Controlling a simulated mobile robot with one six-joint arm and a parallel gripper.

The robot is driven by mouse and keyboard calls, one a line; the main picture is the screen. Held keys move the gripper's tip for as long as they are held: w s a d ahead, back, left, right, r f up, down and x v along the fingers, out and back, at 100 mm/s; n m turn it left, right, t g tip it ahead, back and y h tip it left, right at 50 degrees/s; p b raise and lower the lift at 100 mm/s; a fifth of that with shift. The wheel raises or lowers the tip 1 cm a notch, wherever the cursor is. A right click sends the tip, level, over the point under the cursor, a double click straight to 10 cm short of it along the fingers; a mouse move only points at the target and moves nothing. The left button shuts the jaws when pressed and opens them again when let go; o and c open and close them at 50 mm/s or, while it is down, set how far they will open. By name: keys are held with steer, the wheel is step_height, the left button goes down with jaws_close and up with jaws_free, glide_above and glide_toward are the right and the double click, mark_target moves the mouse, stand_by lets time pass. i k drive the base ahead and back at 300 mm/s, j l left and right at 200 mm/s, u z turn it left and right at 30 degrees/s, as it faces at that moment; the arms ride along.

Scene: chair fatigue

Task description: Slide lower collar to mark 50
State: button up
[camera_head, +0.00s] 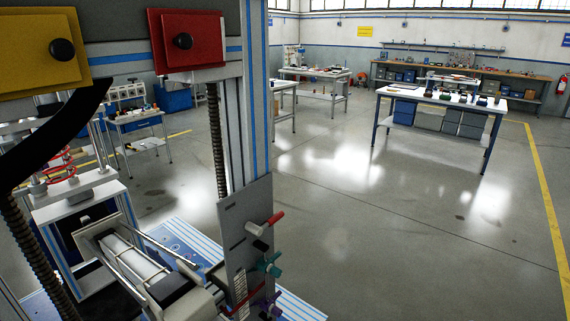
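A grey upright plate (247,230) on the test rig stands at the lower middle, with a small white ruled scale (240,286) at its lower edge. A teal star knob (268,264) sits beside the plate, above a purple star knob (268,302) near the bottom edge. A lever with a red tip (268,222) is above both. I cannot tell which part is the lower collar, and the marks are too small to read. My gripper is not in view.
A red block (205,50) and a yellow block (25,60) with black knobs are at the upper left. A vertical screw (216,140) runs beside the rig's column (250,110). Benches, including a white-topped one (400,92), stand behind. Grey floor at right is clear.

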mark_target(262, 305)
steer(key=i+l, duration=0.6)
steer(key=l, duration=0.25)
steer(key=i+l+u, duration=0.1)
steer(key=i+l, duration=0.2)
steer(key=j, duration=0.65)
